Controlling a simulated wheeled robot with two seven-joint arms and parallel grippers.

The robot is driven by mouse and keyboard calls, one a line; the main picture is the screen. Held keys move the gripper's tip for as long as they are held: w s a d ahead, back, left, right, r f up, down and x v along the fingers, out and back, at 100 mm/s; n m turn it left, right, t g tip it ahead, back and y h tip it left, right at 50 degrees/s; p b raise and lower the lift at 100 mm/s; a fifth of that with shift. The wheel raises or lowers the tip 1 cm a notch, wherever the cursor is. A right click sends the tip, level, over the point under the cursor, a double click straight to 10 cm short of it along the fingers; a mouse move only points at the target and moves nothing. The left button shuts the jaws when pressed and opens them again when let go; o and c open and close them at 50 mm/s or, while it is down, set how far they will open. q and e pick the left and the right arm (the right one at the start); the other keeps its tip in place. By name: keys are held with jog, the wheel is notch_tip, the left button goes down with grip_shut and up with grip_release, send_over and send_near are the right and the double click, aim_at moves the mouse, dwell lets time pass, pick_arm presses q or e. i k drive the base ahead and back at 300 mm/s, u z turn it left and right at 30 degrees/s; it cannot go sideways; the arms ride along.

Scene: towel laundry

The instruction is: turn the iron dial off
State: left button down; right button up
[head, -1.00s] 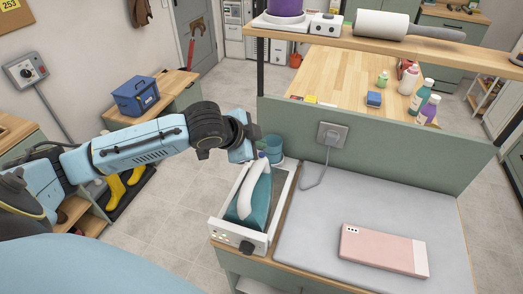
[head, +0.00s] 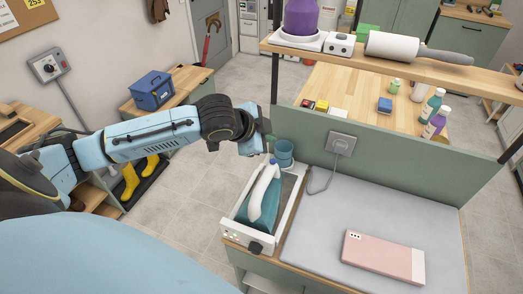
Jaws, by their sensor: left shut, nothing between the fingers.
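The iron (head: 258,200), teal with a white handle, sits in a white tray-like base (head: 285,222) at the left end of the ironing table. A dark dial (head: 255,247) is on the base's front face, beside small round buttons. Which way the dial points is too small to tell. My left gripper (head: 268,143) is above and behind the iron's far end, near a teal cup, apart from the dial. It is shut and empty, its fingers partly hidden by the wrist. My right gripper is not in view.
A folded pink towel (head: 383,257) lies on the grey ironing pad (head: 320,225). A green panel with a wall socket (head: 341,143) rises behind. A teal cup (head: 283,153) stands behind the iron. A shelf (head: 400,60) runs above.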

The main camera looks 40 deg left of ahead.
aim_at(254, 247)
jog(key=u, duration=1.3)
